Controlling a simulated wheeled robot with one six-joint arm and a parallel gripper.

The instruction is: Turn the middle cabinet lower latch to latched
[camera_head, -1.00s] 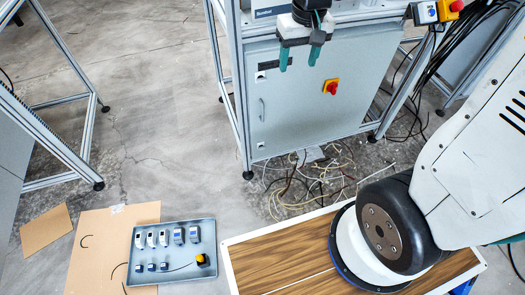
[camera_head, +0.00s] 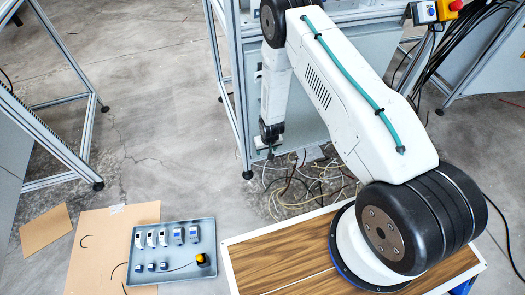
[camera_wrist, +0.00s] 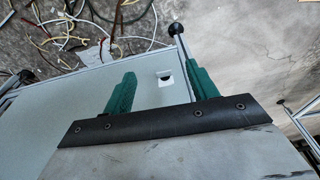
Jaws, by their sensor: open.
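The middle cabinet (camera_head: 305,128) is a grey box under the frame, its door partly hidden behind my arm. My gripper (camera_head: 268,151) is low at the door's left side in the head view. In the wrist view, my gripper's (camera_wrist: 163,78) two green fingers are apart with nothing between them. The lower latch (camera_wrist: 165,77) shows there as a small white square with a dark recess, near the door's corner. It appears between the fingertips; I cannot tell how far in front of it they are. The latch is hidden in the head view.
Loose cables (camera_head: 300,178) lie on the floor below the cabinet. An aluminium frame post (camera_head: 229,90) stands along the cabinet's left side. A grey tray (camera_head: 173,280) with small devices sits on cardboard at lower left. The floor left of the cabinet is open.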

